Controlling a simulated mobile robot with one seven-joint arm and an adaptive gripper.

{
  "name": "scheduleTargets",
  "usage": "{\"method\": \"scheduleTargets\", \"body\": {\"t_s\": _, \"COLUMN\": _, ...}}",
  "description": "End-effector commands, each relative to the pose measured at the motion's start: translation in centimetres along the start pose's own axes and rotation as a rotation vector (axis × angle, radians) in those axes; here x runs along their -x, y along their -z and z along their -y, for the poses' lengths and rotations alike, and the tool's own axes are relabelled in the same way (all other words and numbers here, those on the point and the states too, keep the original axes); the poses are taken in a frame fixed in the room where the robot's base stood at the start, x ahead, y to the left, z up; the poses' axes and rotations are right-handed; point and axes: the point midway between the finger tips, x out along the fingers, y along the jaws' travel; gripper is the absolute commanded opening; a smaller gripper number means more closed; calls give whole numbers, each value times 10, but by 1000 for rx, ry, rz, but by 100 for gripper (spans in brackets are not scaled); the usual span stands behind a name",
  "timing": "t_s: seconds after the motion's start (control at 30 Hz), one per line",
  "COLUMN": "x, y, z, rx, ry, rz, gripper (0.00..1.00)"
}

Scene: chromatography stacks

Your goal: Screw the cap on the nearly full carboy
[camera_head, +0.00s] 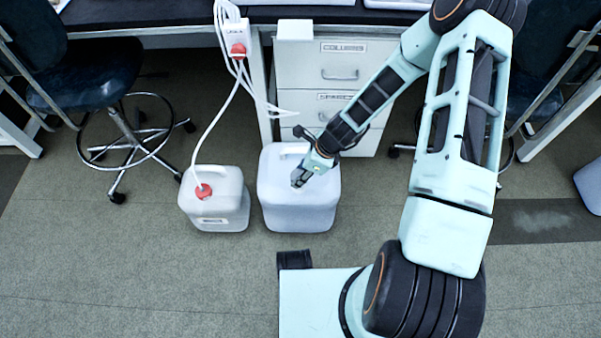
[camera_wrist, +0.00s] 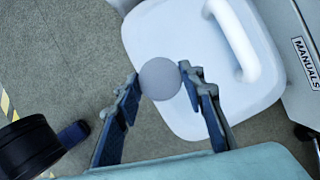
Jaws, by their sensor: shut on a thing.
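A large white carboy (camera_head: 300,212) with a moulded handle stands on the floor in front of the drawers. It also fills the upper right of the wrist view (camera_wrist: 185,120), with its handle (camera_wrist: 237,45) to the right of my gripper. My gripper (camera_head: 300,178) is over the carboy's top. In the wrist view its two fingers are shut on a round grey cap (camera_wrist: 160,78), one on each side. The cap hides what is under it, so I cannot tell whether it touches the neck. The liquid level does not show.
A smaller white carboy (camera_head: 214,215) with a red cap (camera_head: 203,191) and a white tube stands close on the left. A drawer cabinet (camera_head: 300,72) is right behind. A stool (camera_head: 110,125) is at the left. The front left floor is clear.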

Motion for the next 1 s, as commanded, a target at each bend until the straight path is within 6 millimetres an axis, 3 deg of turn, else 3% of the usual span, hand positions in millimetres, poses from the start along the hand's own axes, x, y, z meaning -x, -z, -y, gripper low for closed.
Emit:
{"method": "scheduleTargets", "body": {"t_s": 0.53, "x": -17, "y": 7, "z": 0, "rx": 0, "ry": 0, "rz": 0, "gripper": 22}}
{"method": "scheduleTargets", "body": {"t_s": 1.0, "x": -18, "y": 7, "z": 0, "rx": 0, "ry": 0, "rz": 0, "gripper": 22}}
